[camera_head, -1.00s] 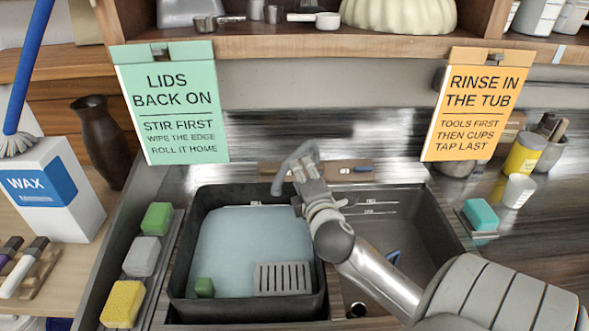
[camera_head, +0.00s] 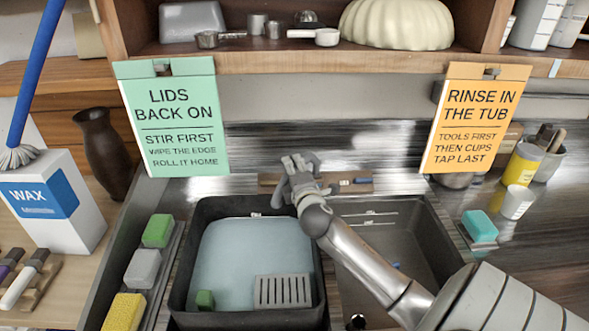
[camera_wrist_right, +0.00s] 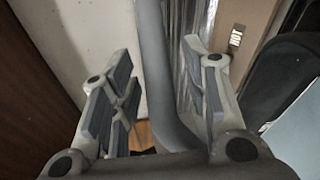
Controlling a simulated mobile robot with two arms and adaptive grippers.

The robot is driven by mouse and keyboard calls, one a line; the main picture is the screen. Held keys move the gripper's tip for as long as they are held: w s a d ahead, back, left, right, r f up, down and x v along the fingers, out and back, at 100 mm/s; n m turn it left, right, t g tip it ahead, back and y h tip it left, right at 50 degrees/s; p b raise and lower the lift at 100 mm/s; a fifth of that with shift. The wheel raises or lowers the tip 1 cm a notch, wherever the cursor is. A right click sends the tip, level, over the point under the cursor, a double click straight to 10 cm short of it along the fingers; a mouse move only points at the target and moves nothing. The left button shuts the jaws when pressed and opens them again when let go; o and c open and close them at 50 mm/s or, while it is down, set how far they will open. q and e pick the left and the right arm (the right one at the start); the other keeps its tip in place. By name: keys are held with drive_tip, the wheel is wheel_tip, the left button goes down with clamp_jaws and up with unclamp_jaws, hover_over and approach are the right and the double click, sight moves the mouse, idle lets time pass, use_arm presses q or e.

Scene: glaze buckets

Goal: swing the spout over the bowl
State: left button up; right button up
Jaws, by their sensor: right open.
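The spout (camera_wrist_right: 157,85) is a grey curved pipe, seen in the right wrist view running between the two fingers of my right gripper (camera_wrist_right: 157,55). The fingers are open, one on each side of it, with a gap showing on both sides. In the head view my right gripper (camera_head: 299,168) is at the back of the sink, above the divider, and largely hides the spout. The sink has a left bowl holding a dark tub (camera_head: 183,265) of pale blue water and an empty grey right bowl (camera_head: 405,235). My left gripper is out of view.
A slotted grey plate (camera_head: 283,291) and a green block (camera_head: 205,299) are in the tub. Sponges, including a yellow one (camera_head: 124,312), line the left edge. Two signs, green (camera_head: 175,120) and orange (camera_head: 475,120), hang from the shelf (camera_head: 350,61) above.

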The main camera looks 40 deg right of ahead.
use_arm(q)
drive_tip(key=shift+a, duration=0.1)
use_arm(e)
drive_tip(key=shift+w, duration=0.1)
drive_tip(key=shift+c, duration=0.3)
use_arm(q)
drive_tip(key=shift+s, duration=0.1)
use_arm(e)
clamp_jaws()
